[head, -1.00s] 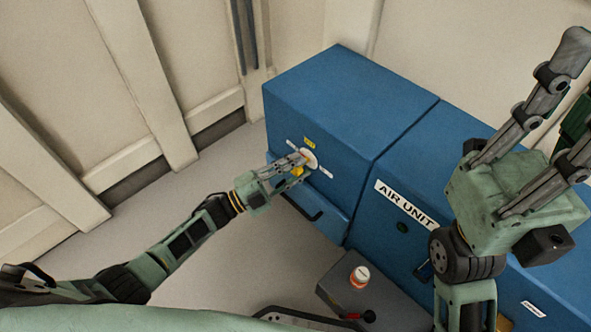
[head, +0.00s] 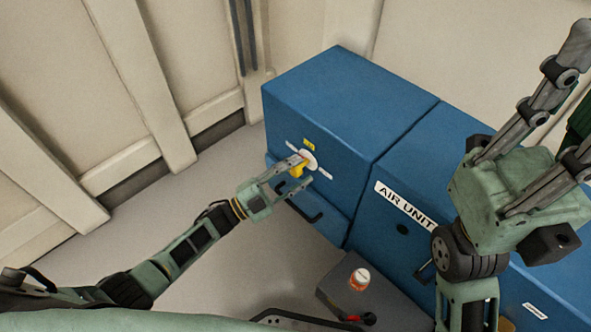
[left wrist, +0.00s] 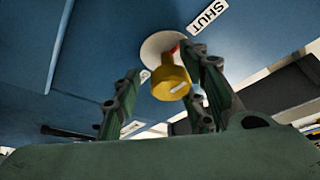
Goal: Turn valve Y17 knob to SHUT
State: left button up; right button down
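The yellow valve knob (head: 297,171) sits on a white round plate (head: 311,161) on the front of the blue cabinet, under a small yellow tag (head: 309,143). White labels flank the plate. In the left wrist view the knob (left wrist: 170,82) shows a pale mark, and a SHUT label (left wrist: 208,15) is at upper right. A red patch shows on the plate behind the knob. My left gripper (head: 302,177) is open at the knob, its fingers apart, with the knob nearer the right-hand fingers in the wrist view. Contact is unclear. My right gripper (head: 578,92) is raised, open and empty.
The AIR UNIT cabinet (head: 440,150) adjoins on the right. A dark handle (head: 304,212) is below the knob. Floor at left is clear up to the panelled wall.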

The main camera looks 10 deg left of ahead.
pick_arm(q)
jog(key=shift+o, duration=0.2)
jog(key=shift+r, duration=0.1)
jog(key=v, duration=1.2)
dwell(0.5)
